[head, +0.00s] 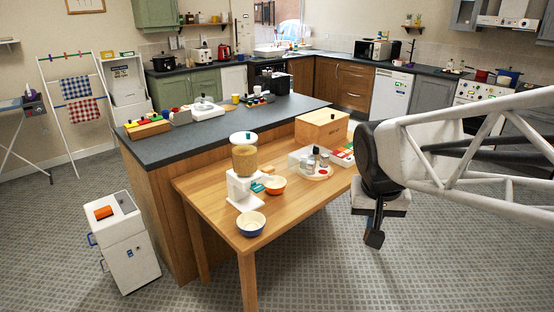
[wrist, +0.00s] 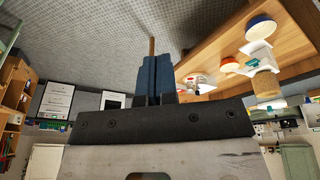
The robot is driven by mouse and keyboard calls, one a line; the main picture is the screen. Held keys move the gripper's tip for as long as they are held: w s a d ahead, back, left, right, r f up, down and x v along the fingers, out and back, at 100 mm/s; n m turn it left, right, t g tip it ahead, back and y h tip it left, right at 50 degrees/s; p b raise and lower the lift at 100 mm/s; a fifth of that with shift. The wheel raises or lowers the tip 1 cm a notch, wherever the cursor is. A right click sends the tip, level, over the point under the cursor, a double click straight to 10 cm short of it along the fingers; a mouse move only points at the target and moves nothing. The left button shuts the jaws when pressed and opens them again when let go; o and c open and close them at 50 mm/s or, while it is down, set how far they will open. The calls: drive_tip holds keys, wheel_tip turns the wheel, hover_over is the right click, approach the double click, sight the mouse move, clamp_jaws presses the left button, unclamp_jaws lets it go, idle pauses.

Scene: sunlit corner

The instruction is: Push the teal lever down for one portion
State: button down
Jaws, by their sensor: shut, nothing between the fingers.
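The dispenser also shows at the right of the wrist view (wrist: 266,84), with the teal lever (wrist: 252,63) small there. A blue bowl (head: 251,226) stands in front of it and an orange bowl (head: 274,185) beside it. My gripper (head: 374,239) is shut and empty, pointing down off the table's right side, well away from the lever. Its dark fingers (wrist: 157,78) lie together in the wrist view.
On the table (head: 222,205) a tray of jars (head: 313,168) and a wooden box (head: 321,129) stand towards the back, between my gripper and the dispenser's far side. A dark-topped island (head: 230,137) adjoins behind. The table's front right is clear.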

drive_tip(key=w+a+f+m, duration=0.1)
drive_tip(key=w+a, duration=0.4)
drive_tip(key=w, duration=0.6)
drive_tip(key=w+a+f+m, duration=0.15)
drive_tip(key=w+a, duration=0.45)
drive_tip(key=w, duration=0.6)
drive_tip(key=shift+w+a+f+t+h, duration=0.15)
drive_tip(key=shift+w+a+f+t, duration=0.2)
drive_tip(key=shift+w+a+f, duration=2.45)
drive_tip(key=shift+w+a+f+t+h, duration=0.1)
drive_tip(key=shift+w+a+f+t, duration=0.3)
drive_tip(key=shift+w+a+f, duration=2.4)
drive_tip(key=shift+w+a+f+t+h, duration=0.25)
drive_tip(key=shift+w+a+f, duration=1.3)
drive_tip(key=shift+w+a, duration=2.45)
drive_tip(key=shift+f, duration=0.15)
